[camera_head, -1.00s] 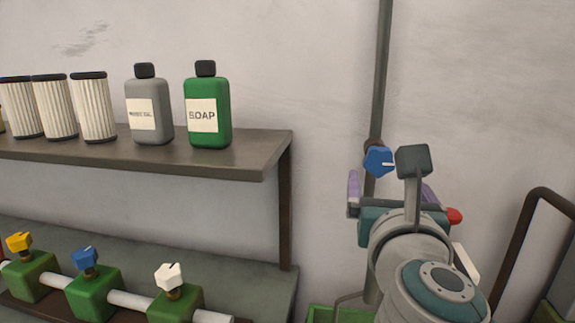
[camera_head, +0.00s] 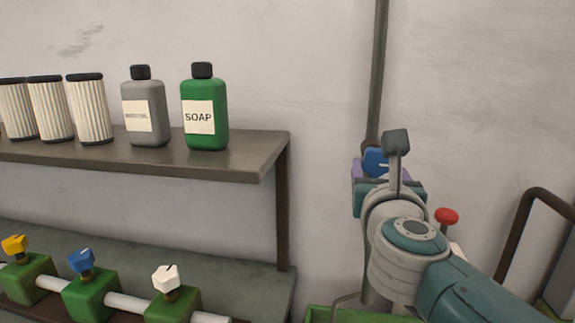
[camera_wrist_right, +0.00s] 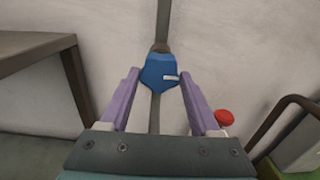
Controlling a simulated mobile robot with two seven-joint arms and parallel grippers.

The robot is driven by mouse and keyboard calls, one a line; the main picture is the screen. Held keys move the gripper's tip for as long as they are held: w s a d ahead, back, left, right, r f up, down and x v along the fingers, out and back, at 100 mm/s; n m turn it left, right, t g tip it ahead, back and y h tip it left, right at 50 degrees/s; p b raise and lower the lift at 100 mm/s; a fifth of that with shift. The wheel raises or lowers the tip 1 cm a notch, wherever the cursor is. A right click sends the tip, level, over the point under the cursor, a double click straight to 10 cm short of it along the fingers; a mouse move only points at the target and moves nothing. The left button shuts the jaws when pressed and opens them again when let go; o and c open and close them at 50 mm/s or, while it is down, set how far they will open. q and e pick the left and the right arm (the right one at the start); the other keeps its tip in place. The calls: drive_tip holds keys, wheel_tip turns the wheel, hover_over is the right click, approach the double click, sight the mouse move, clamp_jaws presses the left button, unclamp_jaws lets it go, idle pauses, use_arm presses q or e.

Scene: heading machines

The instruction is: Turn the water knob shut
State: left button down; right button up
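A blue knob (camera_head: 375,161) with a white mark sits on the vertical pipe on the wall, partly hidden by my right arm in the head view. In the right wrist view the blue knob (camera_wrist_right: 160,73) shows whole, its white mark pointing right. My right gripper (camera_head: 377,175) is at the knob. Its purple fingers (camera_wrist_right: 159,78) are spread, with the knob between or just beyond their tips. I cannot tell whether they touch it. My left gripper is out of view.
A red knob (camera_head: 446,216) stands right of my right gripper. A shelf (camera_head: 225,163) with a soap bottle (camera_head: 205,108), a grey bottle (camera_head: 145,108) and filters is at left. Below it are green valves with yellow, blue (camera_head: 81,260) and white knobs. A dark bent frame (camera_head: 525,220) stands at right.

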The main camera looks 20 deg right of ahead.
drive_tip(key=c, duration=0.8)
drive_tip(key=shift+c, duration=0.2)
drive_tip(key=shift+n, duration=0.4)
drive_tip(key=n+p, duration=0.1)
drive_tip(key=n, duration=0.2)
drive_tip(key=shift+r+n+p, duration=0.1)
drive_tip(key=shift+n+p, duration=0.2)
drive_tip(key=n+p, duration=0.1)
drive_tip(key=n, duration=0.3)
drive_tip(key=shift+s+d+n, duration=0.1)
drive_tip(key=shift+n, duration=0.2)
drive_tip(key=n+p, duration=0.2)
drive_tip(key=n, duration=0.3)
drive_tip(key=shift+r, duration=0.1)
drive_tip(key=shift+n+p, duration=0.5)
drive_tip(key=shift+n, duration=1.5)
